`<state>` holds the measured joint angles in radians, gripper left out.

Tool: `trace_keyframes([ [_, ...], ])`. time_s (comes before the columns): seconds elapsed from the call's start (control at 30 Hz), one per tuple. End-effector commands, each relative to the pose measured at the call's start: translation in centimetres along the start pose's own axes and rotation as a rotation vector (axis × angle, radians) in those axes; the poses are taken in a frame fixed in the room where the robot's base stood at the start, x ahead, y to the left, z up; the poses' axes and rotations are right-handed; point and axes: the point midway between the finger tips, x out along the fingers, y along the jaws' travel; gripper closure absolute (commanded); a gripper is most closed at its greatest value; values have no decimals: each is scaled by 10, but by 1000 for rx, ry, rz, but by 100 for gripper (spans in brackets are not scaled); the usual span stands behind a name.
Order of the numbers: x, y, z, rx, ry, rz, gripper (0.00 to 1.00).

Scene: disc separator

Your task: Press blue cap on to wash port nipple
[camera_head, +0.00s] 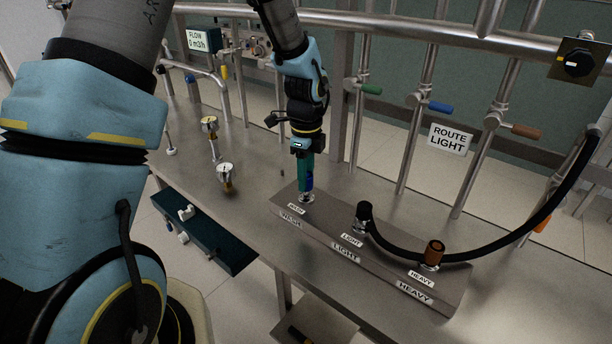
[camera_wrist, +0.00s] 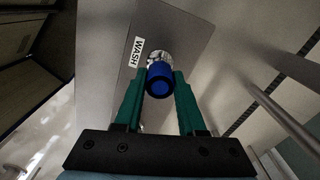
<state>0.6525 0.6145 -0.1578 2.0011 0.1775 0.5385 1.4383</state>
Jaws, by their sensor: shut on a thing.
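My gripper (camera_wrist: 158,88) has green fingers and is shut on the blue cap (camera_wrist: 160,82), which sits between the fingertips in the wrist view. The wash port nipple (camera_wrist: 157,57) is silver and shows just past the cap, beside the WASH label (camera_wrist: 136,52). In the head view the gripper (camera_head: 306,188) points down over the wash port nipple (camera_head: 307,198), and a sliver of the blue cap (camera_head: 309,183) shows at the fingers. The cap is in line with the nipple or very near it. I cannot tell whether it is seated on it.
The port block (camera_head: 375,250) also carries the LIGHT port with a black hose (camera_head: 400,250) and the HEAVY port with a brown cap (camera_head: 434,250). Pipes with coloured valve handles (camera_head: 440,107) rise behind.

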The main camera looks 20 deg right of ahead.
Motion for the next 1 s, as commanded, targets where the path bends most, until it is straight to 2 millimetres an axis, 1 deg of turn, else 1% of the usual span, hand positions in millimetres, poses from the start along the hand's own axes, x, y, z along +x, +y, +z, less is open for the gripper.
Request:
trace_keyframes([
  [0.73, 23, 0, 0, 0, 0, 1, 100],
  [0.77, 22, 0, 0, 0, 0, 1, 57],
  [1.0, 21, 0, 0, 0, 0, 1, 30],
])
